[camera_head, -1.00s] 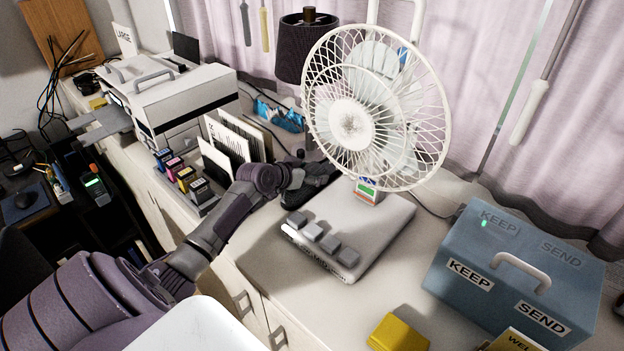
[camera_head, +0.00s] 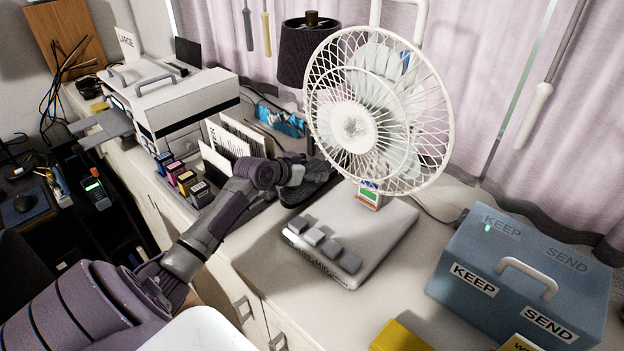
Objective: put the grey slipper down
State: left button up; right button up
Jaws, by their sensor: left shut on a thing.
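My left gripper (camera_head: 312,168) is behind the fan base, between the paper stand and the fan. It is shut on the dark grey slipper (camera_head: 303,192), which shows just below and in front of the fingers. The slipper is low over the white counter. I cannot tell whether its sole touches the surface. The fingers are partly hidden by my wrist and the slipper. My right gripper is not in view.
A white fan (camera_head: 360,240) stands close to the slipper's right. Ink cartridges (camera_head: 186,180) and upright papers (camera_head: 235,140) are on its left, a dark lamp (camera_head: 305,60) behind. A blue KEEP/SEND box (camera_head: 520,270) stands at right. Bare counter (camera_head: 270,245) lies in front.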

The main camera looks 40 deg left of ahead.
pick_arm(q)
notch_tip(320, 180, up, 8)
jog(key=shift+r+b, duration=0.25)
jog(key=shift+b, duration=0.55)
jog(key=s+a+b, duration=0.1)
jog(key=s+b, duration=0.4)
jog(key=s, duration=1.4)
jog(key=shift+s+r, duration=0.15)
jog(key=shift+s, duration=0.15)
